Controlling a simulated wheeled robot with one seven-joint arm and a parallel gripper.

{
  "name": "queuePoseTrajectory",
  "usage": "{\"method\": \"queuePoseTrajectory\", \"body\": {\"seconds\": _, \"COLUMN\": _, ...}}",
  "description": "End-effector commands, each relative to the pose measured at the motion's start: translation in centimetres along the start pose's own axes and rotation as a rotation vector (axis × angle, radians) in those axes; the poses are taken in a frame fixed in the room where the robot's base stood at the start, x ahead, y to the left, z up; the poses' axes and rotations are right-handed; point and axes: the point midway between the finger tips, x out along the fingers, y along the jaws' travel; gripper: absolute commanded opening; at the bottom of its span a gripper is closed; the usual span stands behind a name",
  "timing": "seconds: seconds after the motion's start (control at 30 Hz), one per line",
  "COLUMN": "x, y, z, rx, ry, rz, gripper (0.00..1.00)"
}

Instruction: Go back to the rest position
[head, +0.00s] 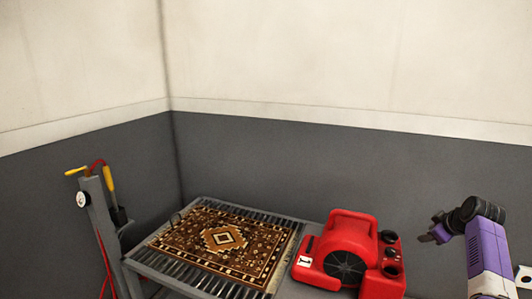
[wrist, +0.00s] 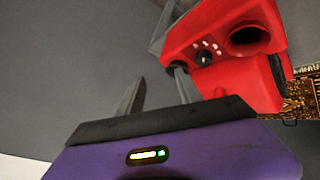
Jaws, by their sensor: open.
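My gripper (head: 430,230) is at the right side of the head view, on the end of my purple and black arm. It is open, with nothing seen between its fingers. It is apart from the red blower and to the right of it in the picture. In the wrist view the dark fingers of my gripper (wrist: 157,92) stick out past the purple housing, against the grey wall and the table's edge.
A red blower (head: 350,239) stands on the slatted grey table (head: 160,265), right of a brown patterned rug (head: 200,231). It also shows close in the wrist view (wrist: 205,22). A grey post with yellow handles (head: 92,205) stands at the left. Walls close the back.

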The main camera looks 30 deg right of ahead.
Motion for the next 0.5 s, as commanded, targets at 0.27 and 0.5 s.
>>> {"method": "queuePoseTrajectory", "body": {"seconds": 0.27, "x": 1.5, "y": -5.1, "z": -0.4, "rx": 0.170, "ry": 0.147, "rz": 0.211, "gripper": 0.42}}
{"method": "queuePoseTrajectory", "body": {"seconds": 0.5, "x": 0.5, "y": -11.5, "z": -0.4, "rx": 0.269, "ry": 0.292, "rz": 0.303, "gripper": 0.42}}
